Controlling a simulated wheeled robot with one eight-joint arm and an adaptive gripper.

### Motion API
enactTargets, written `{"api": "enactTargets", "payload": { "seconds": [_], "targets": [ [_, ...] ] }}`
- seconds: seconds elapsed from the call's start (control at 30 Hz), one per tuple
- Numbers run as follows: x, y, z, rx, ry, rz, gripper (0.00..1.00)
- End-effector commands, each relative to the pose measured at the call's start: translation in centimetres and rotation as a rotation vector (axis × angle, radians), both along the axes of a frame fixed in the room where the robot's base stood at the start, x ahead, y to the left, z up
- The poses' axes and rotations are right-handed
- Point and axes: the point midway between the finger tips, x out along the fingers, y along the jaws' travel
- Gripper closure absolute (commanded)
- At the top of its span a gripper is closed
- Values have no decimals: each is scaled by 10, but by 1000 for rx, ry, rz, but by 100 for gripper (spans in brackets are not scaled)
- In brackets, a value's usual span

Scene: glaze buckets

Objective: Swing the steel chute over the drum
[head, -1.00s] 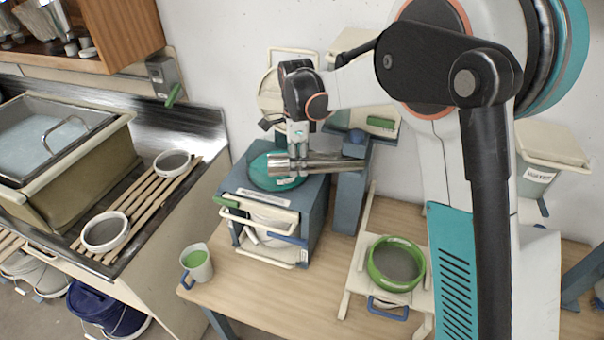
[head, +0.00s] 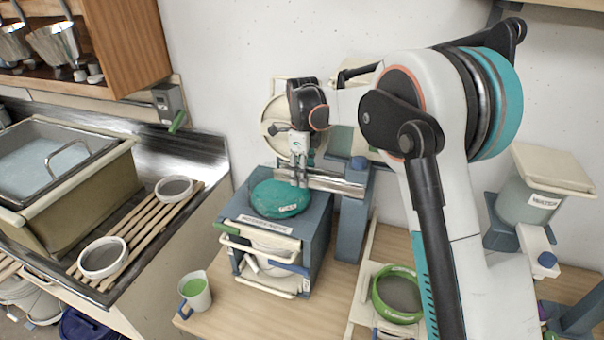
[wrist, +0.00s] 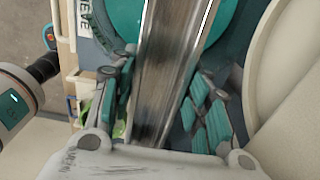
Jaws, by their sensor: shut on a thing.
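The steel chute (head: 330,181) is a shiny trough. Its right end meets a blue-grey post (head: 350,228) and its left part lies at the back edge of a teal round top (head: 281,200). This top, perhaps the drum's, sits on a blue-grey frame (head: 318,220). My gripper (head: 299,176) is shut on the chute near its left end. In the wrist view the chute (wrist: 172,60) runs between my two fingers, and part of the teal top (wrist: 228,22) shows beyond it. The chute's far end is cut off there.
A mug of green glaze (head: 196,293) stands at the table's front left. A green-rimmed sieve (head: 398,294) is at the right. Behind the chute is a cream round lid (head: 275,126) near the wall. A labelled bucket (head: 530,195) stands far right.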

Motion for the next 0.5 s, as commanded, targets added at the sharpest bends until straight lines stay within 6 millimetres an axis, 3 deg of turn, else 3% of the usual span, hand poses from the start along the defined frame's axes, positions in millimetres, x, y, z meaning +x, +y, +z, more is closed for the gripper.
{"api": "enactTargets", "payload": {
  "seconds": [0.23, 0.27, 0.3, 0.33, 0.5],
  "targets": [
    [2, -1, 1, 0, -5, -8, 100],
    [2, -1, 1, 0, -5, -8, 52],
    [2, -1, 1, 0, -6, -9, 43],
    [2, -1, 1, 0, -5, -8, 37],
    [2, -1, 1, 0, -4, -6, 37]
  ]
}}
